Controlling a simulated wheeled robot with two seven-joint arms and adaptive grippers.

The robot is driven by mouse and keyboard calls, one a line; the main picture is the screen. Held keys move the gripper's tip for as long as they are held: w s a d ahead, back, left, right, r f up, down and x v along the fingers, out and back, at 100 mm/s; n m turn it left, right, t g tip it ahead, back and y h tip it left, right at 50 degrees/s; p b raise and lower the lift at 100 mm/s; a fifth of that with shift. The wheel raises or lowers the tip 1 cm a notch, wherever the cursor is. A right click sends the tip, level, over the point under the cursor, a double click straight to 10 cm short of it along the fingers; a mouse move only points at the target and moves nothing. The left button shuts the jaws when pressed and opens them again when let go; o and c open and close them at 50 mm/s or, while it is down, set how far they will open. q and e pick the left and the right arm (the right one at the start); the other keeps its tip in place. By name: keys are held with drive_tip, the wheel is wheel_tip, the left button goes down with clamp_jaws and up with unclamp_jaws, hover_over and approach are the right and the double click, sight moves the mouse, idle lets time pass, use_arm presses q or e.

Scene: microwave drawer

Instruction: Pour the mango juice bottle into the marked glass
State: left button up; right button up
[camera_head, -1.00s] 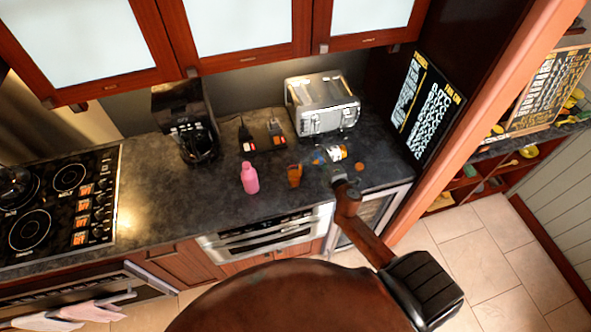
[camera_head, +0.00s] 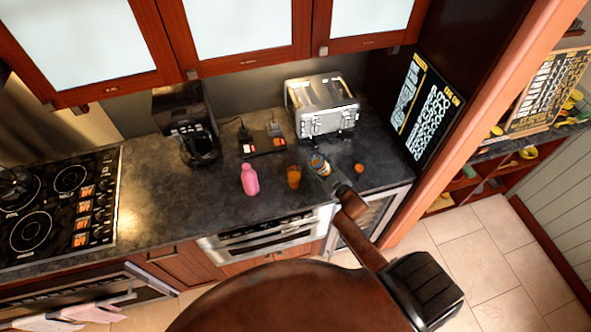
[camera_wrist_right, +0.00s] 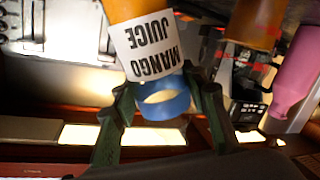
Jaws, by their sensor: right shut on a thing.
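The mango juice bottle (camera_head: 320,164) has orange contents, a white label and a blue rim. In the right wrist view the bottle (camera_wrist_right: 148,47) shows its label upside down, with the blue rim between the fingers. My right gripper (camera_head: 331,179) is shut on it near the rim; its dark fingers (camera_wrist_right: 171,105) flank the bottle. The bottle looks roughly upright, just right of the glass. The glass (camera_head: 294,177) stands on the counter with orange liquid in it. The wrist view shows the glass (camera_wrist_right: 256,22) with red marking lines. My left gripper is not in view.
A pink bottle (camera_head: 250,179) stands left of the glass. A small orange round item (camera_head: 359,168) lies to the right. The counter (camera_head: 150,205) at left is clear.

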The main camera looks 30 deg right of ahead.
sight(315, 154)
drive_tip(key=r+m, duration=0.1)
drive_tip(key=r+m+t, duration=0.1)
drive_tip(key=m, duration=0.1)
drive_tip(key=shift+w+a+r+p, duration=0.1)
drive_tip(key=shift+a+p, duration=0.3)
drive_tip(key=shift+m, duration=0.5)
drive_tip(key=shift+r, duration=0.15)
wheel_tip(315, 154, up, 4)
drive_tip(key=p, duration=0.3)
drive_tip(key=shift+p, duration=0.4)
drive_tip(key=shift+a+f+y, duration=0.1)
drive_tip(key=shift+f+y, duration=0.15)
drive_tip(key=shift+y, duration=0.15)
